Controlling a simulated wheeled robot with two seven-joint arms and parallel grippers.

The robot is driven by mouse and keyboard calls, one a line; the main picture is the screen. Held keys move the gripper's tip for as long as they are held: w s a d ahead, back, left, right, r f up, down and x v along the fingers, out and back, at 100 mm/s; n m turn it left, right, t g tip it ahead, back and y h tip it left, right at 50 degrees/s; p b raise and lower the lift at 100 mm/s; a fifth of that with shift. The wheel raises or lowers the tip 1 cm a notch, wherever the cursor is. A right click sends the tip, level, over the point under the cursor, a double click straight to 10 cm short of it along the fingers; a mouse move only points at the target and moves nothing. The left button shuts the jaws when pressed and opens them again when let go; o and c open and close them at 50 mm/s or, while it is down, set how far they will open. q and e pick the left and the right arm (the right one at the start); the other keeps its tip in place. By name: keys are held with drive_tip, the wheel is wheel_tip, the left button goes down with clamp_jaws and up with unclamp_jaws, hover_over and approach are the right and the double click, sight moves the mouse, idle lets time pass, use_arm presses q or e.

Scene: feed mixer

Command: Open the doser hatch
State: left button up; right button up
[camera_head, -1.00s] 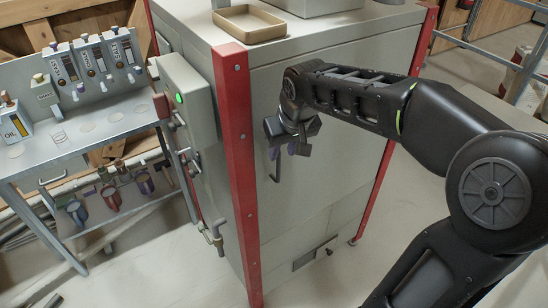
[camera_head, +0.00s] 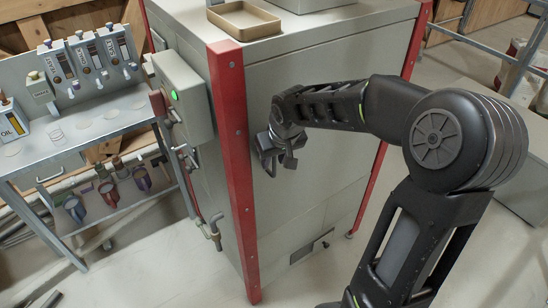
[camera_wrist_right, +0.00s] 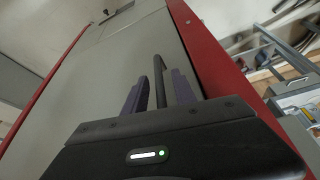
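The grey machine cabinet with red corner posts (camera_head: 232,150) stands in the middle of the head view. Its large flat grey front panel (camera_head: 320,180) looks shut. A dark upright bar handle (camera_wrist_right: 159,80) on this panel shows in the right wrist view; my gripper hides it in the head view. My right gripper (camera_head: 275,152) is at the panel's left part, near the red post. In the wrist view its two purple-padded fingers (camera_wrist_right: 159,95) are apart, one on each side of the handle, with gaps visible. My left gripper is not in view.
A grey control box (camera_head: 183,95) with a green light and pipe fittings are on the cabinet's left side. A tan tray (camera_head: 244,20) lies on top. A metal bench (camera_head: 90,130) with dispensers stands at left. The floor in front is clear.

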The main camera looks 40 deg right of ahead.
drive_tip(key=shift+c, duration=0.2)
clamp_jaws()
idle(1.1)
